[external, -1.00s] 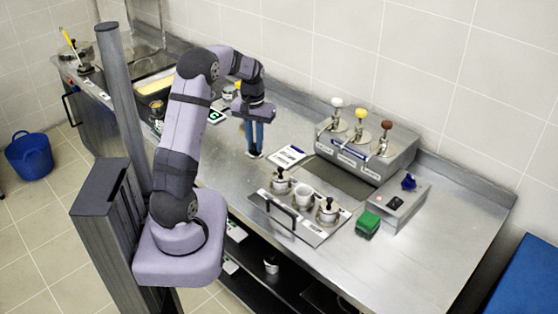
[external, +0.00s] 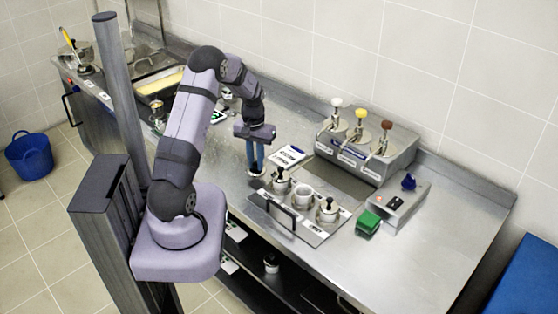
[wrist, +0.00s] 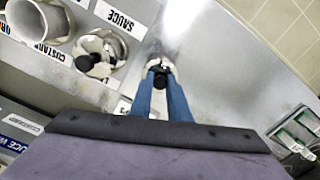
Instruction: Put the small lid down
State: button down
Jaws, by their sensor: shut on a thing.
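My gripper (external: 257,172) has blue fingers pointing down, low over the counter just left of the pot tray. In the wrist view its fingertips (wrist: 160,78) are shut on the black knob of the small lid (wrist: 158,62). The lid is a small silver disc, mostly hidden by the fingers; I cannot tell whether it touches the counter. On the tray (external: 262,199) stand a left pot (external: 281,183) and a right pot (external: 327,213), both with black-knobbed lids, and an open middle pot (external: 303,196).
A dispenser unit (external: 352,155) with white, yellow and brown knobs stands behind the tray. A white label card (external: 288,156) lies beside my gripper. A green block (external: 368,222) and a grey box (external: 398,203) are right of the tray. The counter's right end is clear.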

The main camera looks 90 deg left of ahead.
aim_at(256, 163)
jog(key=shift+f, duration=1.15)
jog(key=shift+f, duration=0.15)
jog(key=c, duration=1.7)
grip_release()
jog(key=shift+o, duration=0.2)
notch_tip(256, 163, up, 12)
jog(key=b, duration=0.3)
jog(key=shift+d, duration=0.1)
